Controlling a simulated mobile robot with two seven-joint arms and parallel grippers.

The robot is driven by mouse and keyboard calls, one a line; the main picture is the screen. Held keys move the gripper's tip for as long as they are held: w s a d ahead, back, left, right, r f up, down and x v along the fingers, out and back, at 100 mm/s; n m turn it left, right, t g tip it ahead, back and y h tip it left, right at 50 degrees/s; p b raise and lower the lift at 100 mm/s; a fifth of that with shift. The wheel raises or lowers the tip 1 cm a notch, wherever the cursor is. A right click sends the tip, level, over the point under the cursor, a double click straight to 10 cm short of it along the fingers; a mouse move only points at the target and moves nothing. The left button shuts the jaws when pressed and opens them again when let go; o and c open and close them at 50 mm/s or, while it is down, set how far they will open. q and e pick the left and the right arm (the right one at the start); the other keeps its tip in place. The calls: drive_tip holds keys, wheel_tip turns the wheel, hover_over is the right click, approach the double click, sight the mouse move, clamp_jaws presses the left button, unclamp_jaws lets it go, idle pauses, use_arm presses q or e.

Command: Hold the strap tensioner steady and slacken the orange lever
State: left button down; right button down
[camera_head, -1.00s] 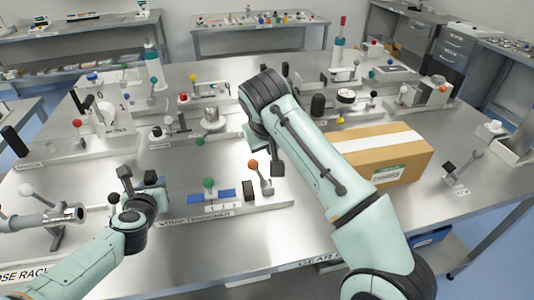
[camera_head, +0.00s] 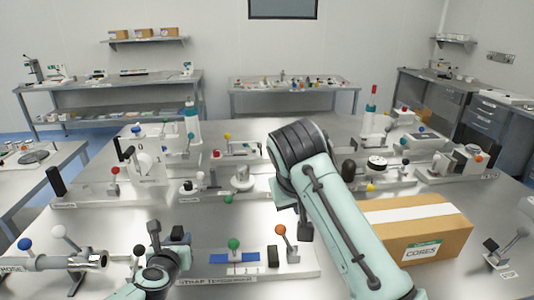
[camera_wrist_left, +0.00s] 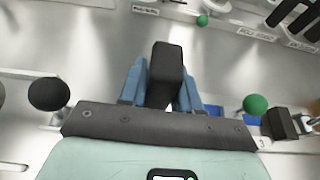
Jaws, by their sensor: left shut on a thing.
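The strap tensioner (camera_head: 205,280) is a pale labelled base on the near table, with blue strips, a green-knobbed lever (camera_head: 234,246) and an orange-knobbed lever (camera_head: 281,231) at its right end. The orange lever stands upright, leaning slightly left. My left gripper (camera_head: 166,246) is at the base's left end; in the left wrist view its blue fingers are shut on a black block (camera_wrist_left: 167,72). The green knob also shows there (camera_wrist_left: 255,104). My right gripper (camera_head: 305,230) hangs just right of the orange knob; its fingers are unclear, and I cannot tell whether it touches.
A cardboard box (camera_head: 415,245) stands right of my right arm. A metal tube fixture (camera_head: 60,262) lies at the left. Several lever fixtures stand behind, including a white dial panel (camera_head: 150,165). Bare tabletop lies between the tensioner and the rear fixtures.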

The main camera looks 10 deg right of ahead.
use_arm(q)
drive_tip(key=shift+f, duration=0.3)
drive_tip(key=c, duration=0.7)
unclamp_jaws()
drive_tip(key=shift+r, duration=0.2)
drive_tip(key=v, duration=1.2)
